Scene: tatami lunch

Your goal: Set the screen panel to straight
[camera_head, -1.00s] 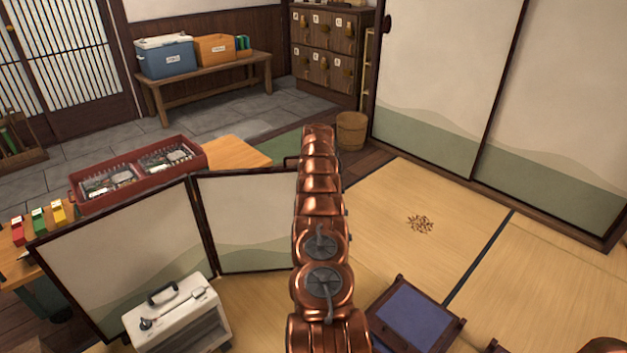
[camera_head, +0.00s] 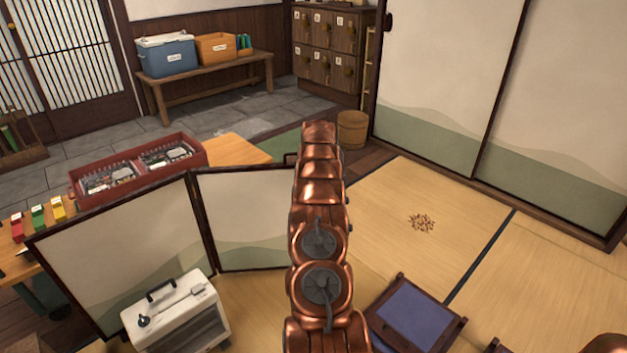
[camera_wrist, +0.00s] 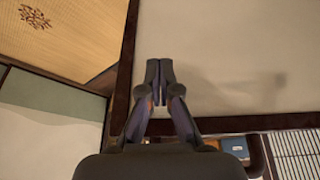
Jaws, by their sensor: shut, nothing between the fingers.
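The folding screen has cream panels with dark frames and a green wave at the foot. In the head view its left panel (camera_head: 125,250) and middle panel (camera_head: 245,215) meet at an angle at a dark hinge edge. My copper arm hides what lies right of the middle panel. In the wrist view my gripper (camera_wrist: 159,72) is shut and empty. Its tips are close to a cream panel (camera_wrist: 230,55), near that panel's dark frame post (camera_wrist: 124,75). I cannot tell whether they touch. The head view hides my gripper behind the arm.
A white case (camera_head: 175,312) stands before the left panel. A red tray (camera_head: 135,170) lies on a wooden table behind the screen. A blue-topped dark wooden piece (camera_head: 415,315) is at the lower right. The tatami (camera_head: 390,240) on the right is mostly clear.

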